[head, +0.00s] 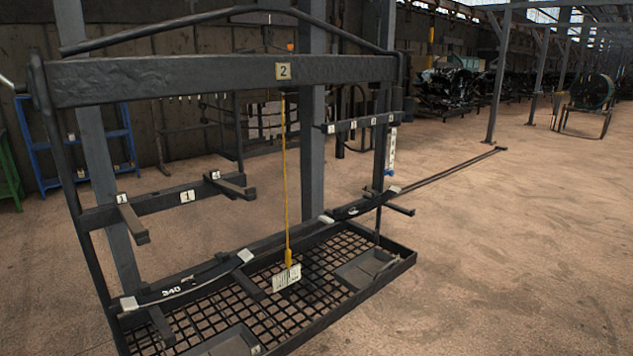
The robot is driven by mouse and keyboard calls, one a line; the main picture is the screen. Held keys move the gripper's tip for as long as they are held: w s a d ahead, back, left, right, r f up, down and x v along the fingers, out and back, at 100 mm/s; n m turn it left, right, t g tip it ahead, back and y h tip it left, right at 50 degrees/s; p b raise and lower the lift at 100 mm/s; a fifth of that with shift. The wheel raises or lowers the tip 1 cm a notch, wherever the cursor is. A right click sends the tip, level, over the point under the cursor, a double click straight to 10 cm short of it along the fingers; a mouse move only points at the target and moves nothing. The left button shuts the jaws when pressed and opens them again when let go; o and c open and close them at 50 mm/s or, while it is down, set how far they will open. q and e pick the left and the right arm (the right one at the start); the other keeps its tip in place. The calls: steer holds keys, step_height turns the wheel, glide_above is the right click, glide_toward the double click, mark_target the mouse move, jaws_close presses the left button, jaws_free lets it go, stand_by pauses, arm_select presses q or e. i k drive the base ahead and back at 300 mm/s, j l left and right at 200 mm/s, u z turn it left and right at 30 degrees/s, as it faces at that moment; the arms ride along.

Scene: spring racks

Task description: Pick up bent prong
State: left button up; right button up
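A dark metal spring rack (220,80) with a "2" tag on its top beam fills the left and middle of the head view. A short prong (133,222) sticks out from its left crossbar, and another prong (235,188) sticks out at that bar's right end. A further prong (398,209) juts from the right side. I cannot tell for sure which prong is bent. Neither of my grippers is in view.
A mesh tray (330,262) forms the rack's base. A yellow strap (286,190) hangs down to a white tag (286,278). A long dark bar (450,170) reaches out to the right. A blue rack (40,150) stands behind. Open floor (520,260) lies at the right.

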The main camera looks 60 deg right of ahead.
mark_target(214, 175)
steer(key=z, duration=1.45)
steer(key=u, duration=2.95)
steer(key=z, duration=2.75)
steer(key=i+z, duration=0.25)
steer(key=i+l+z, duration=0.1)
steer(key=z, duration=0.2)
